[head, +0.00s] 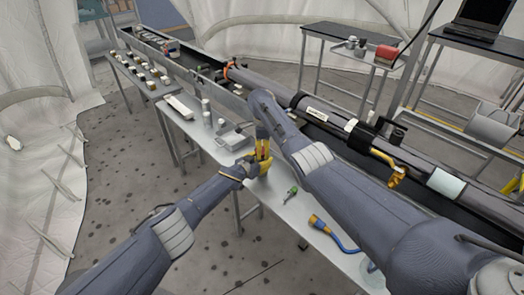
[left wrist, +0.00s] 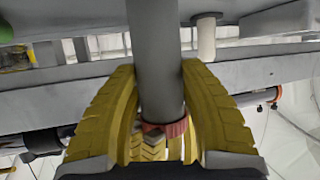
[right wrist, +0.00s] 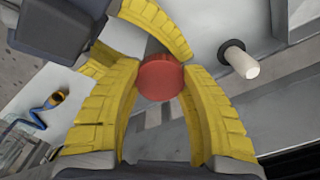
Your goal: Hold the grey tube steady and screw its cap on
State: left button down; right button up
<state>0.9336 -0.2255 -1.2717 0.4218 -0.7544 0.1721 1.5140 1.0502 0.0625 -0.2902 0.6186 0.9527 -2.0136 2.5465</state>
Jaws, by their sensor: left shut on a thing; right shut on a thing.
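The grey tube (left wrist: 156,60) runs between the yellow fingers of my left gripper (left wrist: 157,75), which is shut on it. The red cap (left wrist: 165,129) shows at the tube's end in the left wrist view, apparently in line with and against it; I cannot tell how far it is threaded. In the right wrist view the red cap (right wrist: 160,78) sits between the yellow fingertips of my right gripper (right wrist: 161,82), shut on it. The cap hides the tube there. In the head view my left gripper (head: 250,167) and right gripper (head: 263,150) meet above the table; tube and cap are mostly hidden.
The narrow grey table (head: 271,190) holds a green-handled tool (head: 291,190) and a blue cable with a yellow-ringed plug (head: 320,223). White cylinders (head: 206,106) and a grey box (head: 233,136) stand farther back. A long dark pipe (head: 280,91) runs along the right side.

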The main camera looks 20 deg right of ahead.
jog(key=m, duration=0.5)
jog(key=shift+m, duration=0.3)
jog(key=o, duration=0.8)
jog(key=shift+c, duration=0.2)
notch_tip(320, 180, up, 3)
jog(key=shift+a+r, duration=0.1)
jog(key=shift+r, duration=0.65)
jog(key=shift+o, duration=0.4)
jog(key=shift+r, duration=0.1)
